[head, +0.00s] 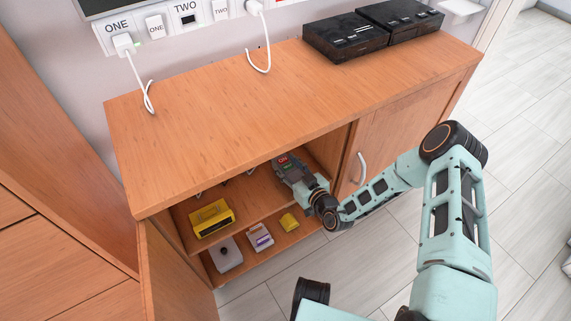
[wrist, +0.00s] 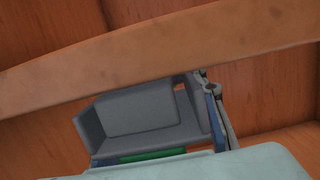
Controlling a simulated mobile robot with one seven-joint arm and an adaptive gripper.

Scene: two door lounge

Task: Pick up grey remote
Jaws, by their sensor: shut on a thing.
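The grey remote (head: 283,161) shows a red "ON" patch and a green patch in the head view. It is inside the open cabinet, in the upper compartment. My gripper (head: 295,172) reaches in from the right and is shut on it. In the wrist view the grey remote (wrist: 140,113) appears as a blocky grey body with a green strip at its lower edge. One finger shows along its right side; the other finger is hidden. I cannot tell whether the remote touches the shelf.
The cabinet top (head: 240,90) overhangs my gripper closely. A yellow device (head: 212,218) stands left on the upper shelf. Below are a white device (head: 226,255), a purple-white box (head: 260,237) and a yellow block (head: 289,222). The left door (head: 175,275) stands open; the right door (head: 385,135) is closed.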

